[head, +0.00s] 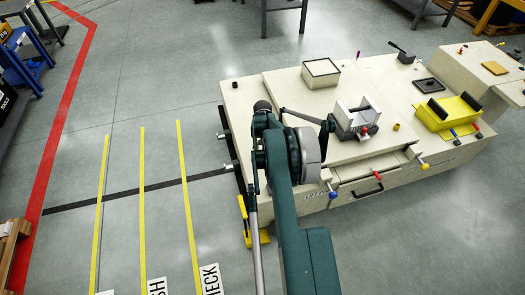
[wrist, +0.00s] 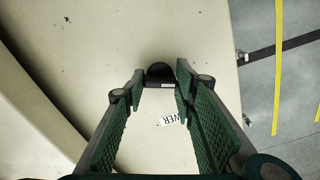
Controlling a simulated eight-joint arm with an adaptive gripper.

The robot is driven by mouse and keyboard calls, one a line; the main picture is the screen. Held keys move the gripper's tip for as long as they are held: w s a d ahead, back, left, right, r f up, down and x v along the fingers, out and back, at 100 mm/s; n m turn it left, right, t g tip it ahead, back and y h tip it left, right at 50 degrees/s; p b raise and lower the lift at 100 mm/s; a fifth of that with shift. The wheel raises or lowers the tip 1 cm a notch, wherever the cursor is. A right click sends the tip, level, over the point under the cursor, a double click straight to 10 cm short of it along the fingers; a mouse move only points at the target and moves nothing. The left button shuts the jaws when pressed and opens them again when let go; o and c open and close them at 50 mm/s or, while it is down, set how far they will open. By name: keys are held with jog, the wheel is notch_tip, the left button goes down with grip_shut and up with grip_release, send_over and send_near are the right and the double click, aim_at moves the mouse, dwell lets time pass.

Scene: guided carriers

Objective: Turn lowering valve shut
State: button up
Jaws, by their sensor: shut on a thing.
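In the wrist view, the two green fingers of my gripper (wrist: 161,84) reach down over a cream deck and are closed on a dark knob. I take the knob to be the lowering valve (wrist: 160,72); a small light strip shows at its near edge. A white label (wrist: 172,118) with partly covered letters, ending in "WER", lies on the deck between the fingers. In the head view, my arm hides the fingers and the valve at the left end of the cream carrier (head: 275,87).
The carrier's top bears a cream square box (head: 320,74), a grey clamp-like block (head: 357,116) and a yellow cradle (head: 447,116). Coloured knobs sit along its front edge. A yellow piece (head: 249,222) stands by its left end. Striped floor to the left is open.

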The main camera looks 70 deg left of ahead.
jog(key=shift+n, duration=2.3)
jog(key=o, duration=0.9)
jog(key=shift+r, duration=0.15)
notch_tip(320, 180, up, 12)
